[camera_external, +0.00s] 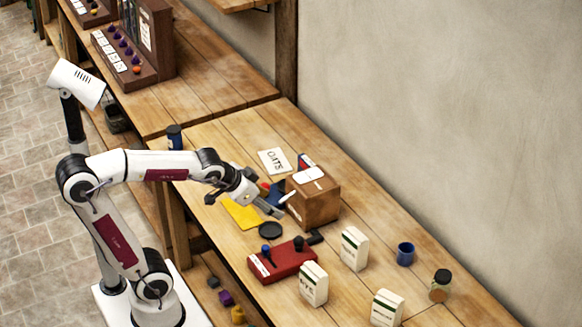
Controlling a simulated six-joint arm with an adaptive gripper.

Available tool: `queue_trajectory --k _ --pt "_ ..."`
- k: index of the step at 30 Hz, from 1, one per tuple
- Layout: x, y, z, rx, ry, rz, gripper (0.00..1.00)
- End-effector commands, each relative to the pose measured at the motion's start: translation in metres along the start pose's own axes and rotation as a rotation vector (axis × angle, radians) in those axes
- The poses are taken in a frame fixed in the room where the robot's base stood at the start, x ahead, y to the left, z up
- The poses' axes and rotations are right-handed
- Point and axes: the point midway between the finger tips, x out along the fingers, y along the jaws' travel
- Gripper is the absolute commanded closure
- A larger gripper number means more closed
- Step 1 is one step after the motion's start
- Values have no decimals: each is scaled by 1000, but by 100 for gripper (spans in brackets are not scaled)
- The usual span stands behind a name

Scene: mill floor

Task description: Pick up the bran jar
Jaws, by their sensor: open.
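A small jar (440,287) with a black lid and brownish contents stands upright at the right end of the near table. It looks like the bran jar, but I can read no label on it. My gripper (272,208) is over the middle of the table, left of a brown wooden box (318,205) and well away from the jar. It is open, and I see nothing held in it. Its fingers are small and partly confused with the items behind them.
White cartons (354,248) and a blue cup (405,254) stand near the jar. A red box with knobs (282,262) sits at the front edge. A black disc (270,230) and yellow sheet (241,213) lie near my gripper. A wall runs behind the table.

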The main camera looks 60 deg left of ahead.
Motion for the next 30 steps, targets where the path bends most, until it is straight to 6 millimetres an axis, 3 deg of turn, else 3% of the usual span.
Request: queue_trajectory --k 14,21,30 --pt "74 24 -99 97 170 27 45" --pt "113 50 -140 148 255 73 45" --pt "163 92 -177 209 352 157 45"
